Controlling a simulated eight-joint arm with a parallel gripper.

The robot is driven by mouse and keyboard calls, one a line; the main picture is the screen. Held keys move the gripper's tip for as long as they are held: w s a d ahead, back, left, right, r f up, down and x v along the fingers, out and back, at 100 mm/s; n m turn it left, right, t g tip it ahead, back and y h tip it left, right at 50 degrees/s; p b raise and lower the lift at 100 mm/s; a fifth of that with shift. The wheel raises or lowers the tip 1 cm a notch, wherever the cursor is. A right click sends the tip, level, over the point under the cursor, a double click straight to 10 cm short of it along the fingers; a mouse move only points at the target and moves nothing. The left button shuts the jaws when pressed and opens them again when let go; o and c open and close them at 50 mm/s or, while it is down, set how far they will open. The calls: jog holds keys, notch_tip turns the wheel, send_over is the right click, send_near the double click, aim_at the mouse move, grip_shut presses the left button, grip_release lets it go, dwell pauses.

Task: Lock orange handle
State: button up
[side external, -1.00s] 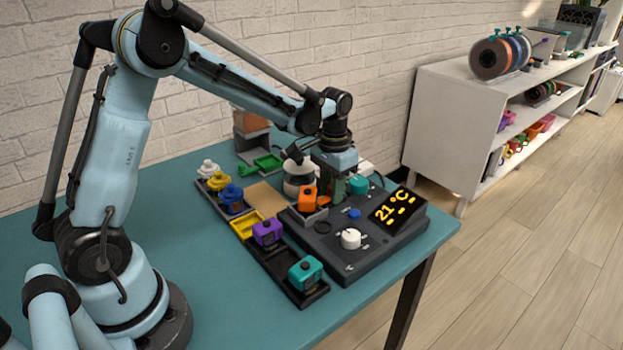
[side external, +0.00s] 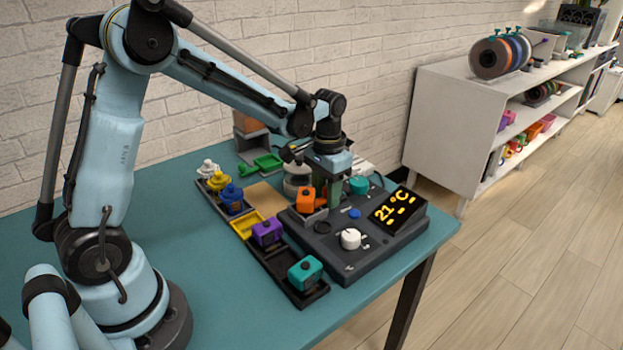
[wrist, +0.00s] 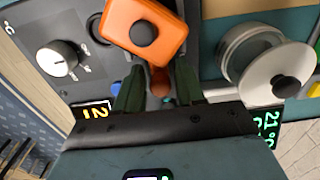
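An orange block (side external: 306,199) with a black round knob sits in a grey holder on the left part of the dark control box (side external: 345,258). In the wrist view the orange block (wrist: 165,22) fills the top middle, just beyond my fingertips. My gripper (side external: 328,188) points down at the box, right beside the orange block. In the wrist view my gripper (wrist: 158,75) has its two green fingers apart. A small brownish-orange rounded part (wrist: 160,82) shows in the gap between them; I see no clear grip on it. The fingers partly hide what lies below.
A white dial (side external: 350,239), a blue button (side external: 354,213), a teal knob (side external: 358,185) and a 21 °C display (side external: 395,208) are on the box. Purple (side external: 267,232) and teal (side external: 305,272) blocks stand in trays in front. A lidded pot (wrist: 262,62) stands close by.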

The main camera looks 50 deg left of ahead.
aim_at(326, 189)
jog(key=shift+r, duration=3.5)
jog(key=shift+s+d+r, duration=0.1)
jog(key=shift+s+r, duration=0.05)
jog(key=shift+r, duration=0.05)
jog(key=s+r+t, duration=0.1)
jog(key=s, duration=0.1)
jog(key=s+d+r+t, duration=0.2)
jog(key=s, duration=0.1)
jog(key=shift+s+r, duration=0.1)
jog(key=shift+s, duration=0.25)
jog(key=s+d+f+t, duration=0.1)
jog(key=s+t, duration=0.3)
jog(key=s, duration=0.2)
jog(key=shift+s+d, duration=0.3)
jog(key=shift+d, duration=0.1)
jog(key=shift+f, duration=0.1)
